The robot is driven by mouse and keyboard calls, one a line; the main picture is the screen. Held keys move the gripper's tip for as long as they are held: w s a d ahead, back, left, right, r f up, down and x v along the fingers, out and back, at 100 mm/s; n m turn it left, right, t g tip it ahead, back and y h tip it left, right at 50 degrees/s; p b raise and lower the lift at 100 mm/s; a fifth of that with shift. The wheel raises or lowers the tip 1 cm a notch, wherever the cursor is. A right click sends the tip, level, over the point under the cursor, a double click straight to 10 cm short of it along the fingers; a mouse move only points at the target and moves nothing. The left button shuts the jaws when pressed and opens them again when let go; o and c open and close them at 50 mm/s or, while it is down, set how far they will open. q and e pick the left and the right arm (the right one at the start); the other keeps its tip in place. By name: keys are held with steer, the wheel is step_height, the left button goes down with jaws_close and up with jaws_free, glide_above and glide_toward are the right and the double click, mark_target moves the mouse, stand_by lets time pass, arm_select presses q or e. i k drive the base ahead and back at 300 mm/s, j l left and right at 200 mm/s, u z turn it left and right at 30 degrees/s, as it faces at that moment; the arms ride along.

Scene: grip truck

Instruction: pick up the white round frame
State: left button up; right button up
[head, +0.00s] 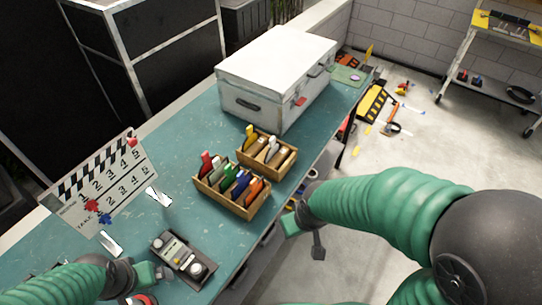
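I cannot make out a white round frame for certain in the head view. A small round red and white thing (141,299) shows at the bottom edge, partly cut off and partly behind my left gripper. My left gripper (155,274) is low over the near left of the teal workbench (130,245), just left of a grey device with knobs (183,258). My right gripper (303,236) hangs past the bench's right edge, right of the wooden boxes. The fingers of both are too small and hidden to tell open from shut.
A white case (277,75) stands at the bench's far end. Two wooden boxes (232,190) (266,153) of coloured items sit mid-bench. A clapperboard (98,185) stands at left. Tools (376,104) lie on the floor beside a yellow cart (505,27).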

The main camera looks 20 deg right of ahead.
mark_target(274, 146)
steer(key=i+l+u, duration=0.2)
steer(key=l+u, duration=0.15)
steer(key=l, duration=0.15)
steer(key=i+l+u, duration=0.1)
steer(key=l+u, duration=0.25)
steer(key=l, duration=0.15)
steer(key=i+l+u, duration=0.1)
steer(key=l+u, duration=0.25)
steer(key=l, duration=0.2)
